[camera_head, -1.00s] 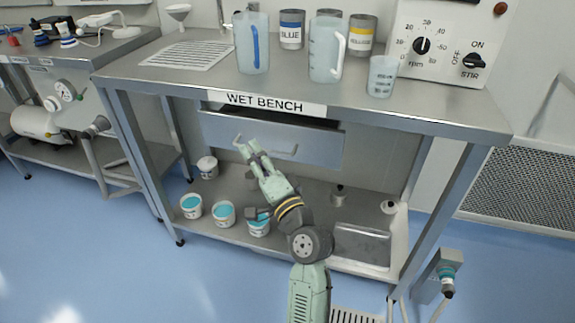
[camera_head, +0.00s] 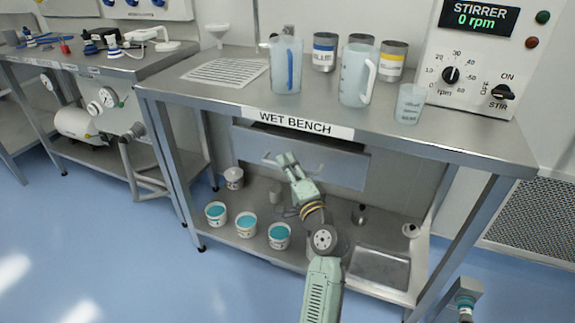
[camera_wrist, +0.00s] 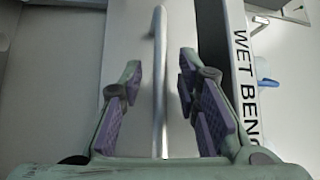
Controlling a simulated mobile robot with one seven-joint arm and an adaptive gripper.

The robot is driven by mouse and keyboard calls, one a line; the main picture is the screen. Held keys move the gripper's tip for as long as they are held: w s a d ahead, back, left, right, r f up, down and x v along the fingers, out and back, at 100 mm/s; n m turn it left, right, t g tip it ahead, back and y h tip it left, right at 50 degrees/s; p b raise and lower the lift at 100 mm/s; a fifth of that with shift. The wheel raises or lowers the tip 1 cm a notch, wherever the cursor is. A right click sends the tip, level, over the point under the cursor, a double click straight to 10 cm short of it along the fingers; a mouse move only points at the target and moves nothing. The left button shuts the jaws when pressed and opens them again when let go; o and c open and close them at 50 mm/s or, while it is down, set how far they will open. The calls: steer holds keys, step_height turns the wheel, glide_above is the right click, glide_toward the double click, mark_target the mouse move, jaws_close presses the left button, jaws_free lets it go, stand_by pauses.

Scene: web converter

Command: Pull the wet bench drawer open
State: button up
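The wet bench drawer (camera_head: 345,170) is a grey front panel under the bench's top, below the "WET BENCH" label (camera_head: 300,124). A dark gap shows above the panel; I cannot tell how far the drawer stands out. In the wrist view the drawer's bar handle (camera_wrist: 160,85) runs between the two purple-padded fingers of my gripper (camera_wrist: 159,75). The fingers are open, with space on both sides of the bar. In the head view my gripper (camera_head: 279,159) is at the drawer front and hides part of the handle.
On the bench top (camera_head: 235,95) stand a jug with a blue handle (camera_head: 286,68), a clear jug (camera_head: 355,80), a beaker (camera_head: 409,104), several cans and the stirrer box (camera_head: 470,65). Tubs (camera_head: 247,226) and a metal tray (camera_head: 380,268) sit on the lower shelf. Bench legs flank my arm.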

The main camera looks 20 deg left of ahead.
steer(key=shift+w+a, duration=0.1)
steer(key=shift+c, duration=0.2)
jaws_close()
stand_by(0.7)
